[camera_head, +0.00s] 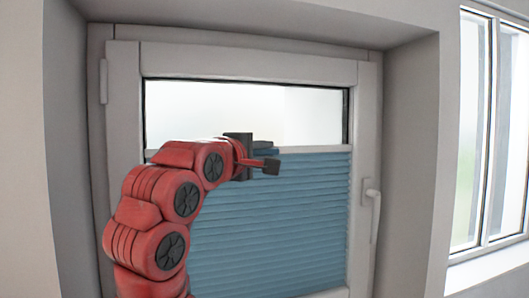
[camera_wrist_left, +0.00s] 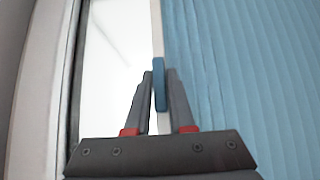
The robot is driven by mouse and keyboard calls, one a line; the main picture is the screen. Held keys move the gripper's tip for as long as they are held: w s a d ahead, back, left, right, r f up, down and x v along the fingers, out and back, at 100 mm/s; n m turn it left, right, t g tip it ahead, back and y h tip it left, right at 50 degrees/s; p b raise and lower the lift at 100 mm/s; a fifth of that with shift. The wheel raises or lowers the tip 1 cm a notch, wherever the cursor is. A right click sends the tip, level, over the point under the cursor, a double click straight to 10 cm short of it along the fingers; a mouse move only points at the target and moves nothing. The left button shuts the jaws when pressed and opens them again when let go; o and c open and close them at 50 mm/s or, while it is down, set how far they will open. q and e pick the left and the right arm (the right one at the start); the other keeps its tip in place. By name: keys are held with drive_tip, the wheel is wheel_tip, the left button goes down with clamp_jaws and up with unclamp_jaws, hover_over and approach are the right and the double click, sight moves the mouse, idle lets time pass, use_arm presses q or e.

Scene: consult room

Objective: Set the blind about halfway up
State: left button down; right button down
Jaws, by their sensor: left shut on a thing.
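The blue pleated blind (camera_head: 300,215) covers the lower part of the window pane. Its pale upper rail (camera_head: 315,149) lies roughly a third of the way down the glass, with clear glass above. The blind also shows on the right of the left wrist view (camera_wrist_left: 245,80), where the rail runs upright. My left gripper (camera_head: 266,157) is at the rail, near the middle of its width. In the left wrist view its fingers sit on both sides of a small blue tab (camera_wrist_left: 160,88) on the rail, shut on it. My arm hides the blind's left part. My right gripper is out of view.
The white window frame (camera_head: 364,120) sits in a deep recess. A window handle (camera_head: 373,205) sticks out on the frame's right side, and a hinge (camera_head: 103,82) is at its left. Another window (camera_head: 490,130) is at the far right. The space right of my gripper is free.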

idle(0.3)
use_arm(q)
wheel_tip(320, 180, down, 14)
drive_tip(key=b, duration=1.2)
drive_tip(key=shift+r, duration=0.2)
drive_tip(key=c, duration=0.8)
unclamp_jaws()
drive_tip(key=shift+c, duration=0.2)
drive_tip(key=shift+a, duration=0.1)
